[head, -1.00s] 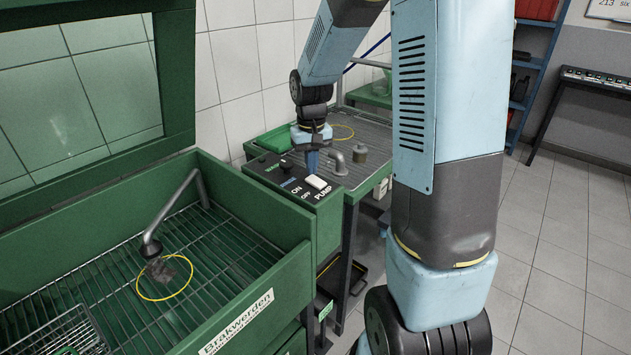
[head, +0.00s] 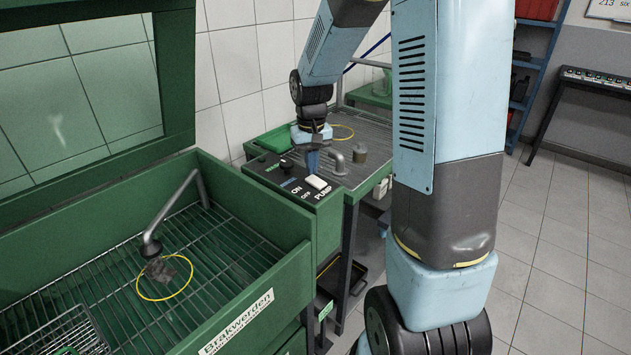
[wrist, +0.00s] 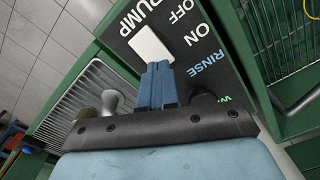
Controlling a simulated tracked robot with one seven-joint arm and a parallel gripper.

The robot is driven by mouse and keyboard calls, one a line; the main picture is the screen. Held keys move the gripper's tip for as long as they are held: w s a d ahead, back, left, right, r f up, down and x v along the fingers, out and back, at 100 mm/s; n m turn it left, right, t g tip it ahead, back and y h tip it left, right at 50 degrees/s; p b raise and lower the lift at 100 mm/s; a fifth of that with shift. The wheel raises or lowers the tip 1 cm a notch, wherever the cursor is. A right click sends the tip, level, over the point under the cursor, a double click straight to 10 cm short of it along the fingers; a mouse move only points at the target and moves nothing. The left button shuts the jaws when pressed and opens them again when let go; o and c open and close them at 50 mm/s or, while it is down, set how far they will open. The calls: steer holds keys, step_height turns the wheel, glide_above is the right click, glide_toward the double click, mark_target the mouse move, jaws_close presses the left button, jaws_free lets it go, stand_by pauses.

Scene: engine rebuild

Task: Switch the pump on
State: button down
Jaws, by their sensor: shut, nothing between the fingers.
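The pump switch (head: 318,182) is a white rocker on the black control panel (head: 328,199), beside the words PUMP, OFF and ON. In the wrist view the white rocker (wrist: 150,45) lies just beyond my fingertips. My gripper (head: 313,168) points down over the panel with its blue fingers together and empty. In the wrist view the shut fingers (wrist: 158,68) overlap the rocker's near edge. I cannot tell whether they touch it, or which way the rocker is tipped. A dark knob (head: 286,163) sits near the words RINSE and a partly hidden W-word.
The green wash basin (head: 273,215) with a grid, a bent spout (head: 155,215) and a yellow ring (head: 165,297) is at left. Open floor is at right.

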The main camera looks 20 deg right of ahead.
mark_target(311, 178)
steer(key=shift+f, duration=0.85)
stand_by(1.1)
steer(key=shift+r, duration=3.5)
steer(key=shift+r, duration=0.1)
steer(key=s+r+t, duration=0.2)
steer(key=s+r, duration=0.4)
steer(key=s, duration=0.6)
steer(key=s+r+t, duration=0.3)
steer(key=s+r, duration=0.4)
steer(key=s, duration=0.5)
steer(key=shift+s+t, duration=0.15)
steer(key=shift+t, duration=0.15)
